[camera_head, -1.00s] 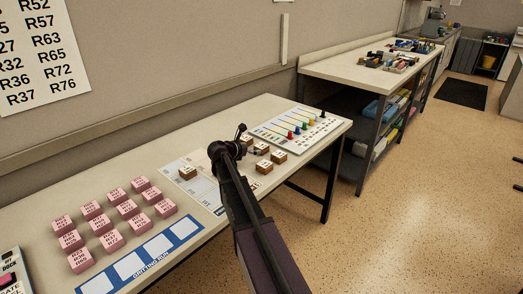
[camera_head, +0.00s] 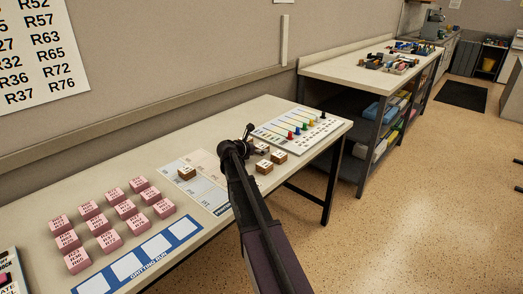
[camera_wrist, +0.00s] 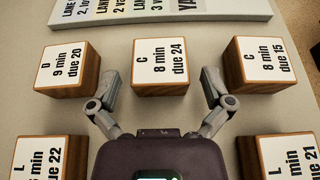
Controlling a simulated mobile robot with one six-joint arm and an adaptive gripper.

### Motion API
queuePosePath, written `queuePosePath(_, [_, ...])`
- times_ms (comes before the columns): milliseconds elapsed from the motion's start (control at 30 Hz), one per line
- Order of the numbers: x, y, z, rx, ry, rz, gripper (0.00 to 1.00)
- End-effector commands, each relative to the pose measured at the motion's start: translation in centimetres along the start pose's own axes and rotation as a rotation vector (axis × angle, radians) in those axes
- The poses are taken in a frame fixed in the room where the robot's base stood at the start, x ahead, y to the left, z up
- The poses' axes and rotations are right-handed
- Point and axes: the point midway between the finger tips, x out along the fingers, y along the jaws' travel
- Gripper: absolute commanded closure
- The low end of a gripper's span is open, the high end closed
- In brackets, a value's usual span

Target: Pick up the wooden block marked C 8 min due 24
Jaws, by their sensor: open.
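The wooden block marked C 8 min due 24 (camera_wrist: 160,68) is at the upper middle of the wrist view, its white label facing up. My gripper (camera_wrist: 160,76) is open and empty, with one finger on each side of that block in the picture. I cannot tell whether the fingertips are down at block height or touch it. In the head view my arm covers part of the block group, and the labels are too small to tell which block is which.
Close neighbours are block D 9 min due 20 (camera_wrist: 67,68) on the left and block C 8 min due 15 (camera_wrist: 261,65) on the right. Two L blocks stand nearer below. A lane board (camera_head: 297,127) lies behind. Pink blocks (camera_head: 110,220) stand on the left of the table.

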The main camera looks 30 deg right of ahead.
Motion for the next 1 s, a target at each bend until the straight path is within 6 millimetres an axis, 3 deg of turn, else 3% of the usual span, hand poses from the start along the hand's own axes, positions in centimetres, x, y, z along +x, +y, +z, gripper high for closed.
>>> queuePosePath(33, [0.0,0.0,0.0,0.0,0.0,0.0,0.0])
queuePosePath(300, [0.0,0.0,0.0,0.0,0.0,0.0,0.77])
queuePosePath(733, [-0.1,0.0,0.2,0.0,0.0,0.0,0.77])
queuePosePath(1000, [-0.6,0.0,1.5,0.0,0.0,0.0,0.77])
